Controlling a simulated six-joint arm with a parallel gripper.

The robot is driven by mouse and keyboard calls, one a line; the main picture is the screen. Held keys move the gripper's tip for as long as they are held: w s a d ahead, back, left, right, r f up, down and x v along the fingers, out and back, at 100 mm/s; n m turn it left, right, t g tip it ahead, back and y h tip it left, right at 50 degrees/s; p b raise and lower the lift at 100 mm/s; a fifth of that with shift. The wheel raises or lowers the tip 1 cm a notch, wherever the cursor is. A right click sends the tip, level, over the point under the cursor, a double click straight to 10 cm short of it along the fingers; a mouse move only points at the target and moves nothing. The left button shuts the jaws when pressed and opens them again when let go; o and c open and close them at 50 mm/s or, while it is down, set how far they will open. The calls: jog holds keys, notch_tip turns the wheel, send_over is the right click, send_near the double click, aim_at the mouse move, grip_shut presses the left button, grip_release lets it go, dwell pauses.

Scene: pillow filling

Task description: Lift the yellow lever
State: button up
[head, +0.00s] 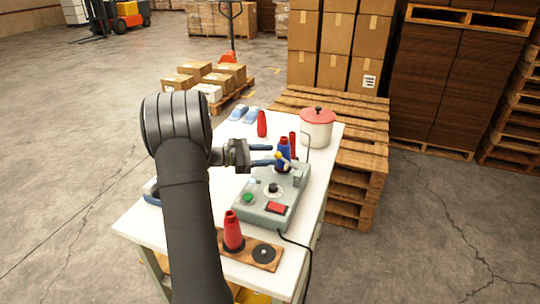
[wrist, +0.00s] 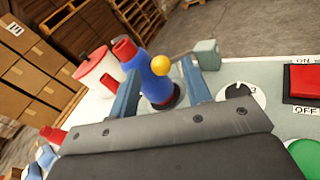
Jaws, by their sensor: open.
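The yellow lever's round knob (head: 278,155) shows at the far end of the grey-green machine (head: 262,212), beside a blue bottle (head: 283,148). In the wrist view my gripper (wrist: 160,75) shows no grip on anything. The lever's lower part is hard to make out.
The machine carries a dial (head: 272,188), a green button (head: 248,198) and a red switch (head: 277,208). Red bottles (head: 262,124) and a white pot with a red lid (head: 317,130) stand at the table's far end. A red cone-shaped bottle (head: 232,232) stands on a wooden board in front.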

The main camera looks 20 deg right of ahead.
jog(key=v, duration=1.6)
jog(key=c, duration=0.6)
jog(key=shift+s+d+n, duration=0.1)
jog(key=shift+d+n, duration=0.1)
jog(key=shift+n, duration=0.3)
jog(key=c, duration=0.3)
jog(key=n, duration=0.2)
jog(key=y, duration=0.1)
jog(key=shift+s+d+f+n, duration=0.25)
jog(key=shift+d+f+n, duration=0.05)
jog(key=shift+d+n, duration=0.1)
grip_shut()
jog(key=s+d+f+n, duration=0.1)
jog(key=d, duration=0.2)
jog(key=s+d+f+n, duration=0.1)
jog(key=d, duration=0.2)
jog(key=s+d+f+n+y, duration=0.1)
jog(key=d, duration=0.3)
jog(key=shift+d+f, duration=0.1)
jog(key=shift+f, duration=0.3)
jog(key=shift+w+d+r, duration=0.1)
jog(key=shift+d+r, duration=0.2)
jog(key=shift+d, duration=0.25)
jog(key=shift+d+r, duration=0.3)
jog(key=shift+d, duration=0.25)
jog(key=shift+w+d+r, duration=0.1)
jog(key=shift+d+r, duration=0.15)
jog(key=shift+d, duration=0.35)
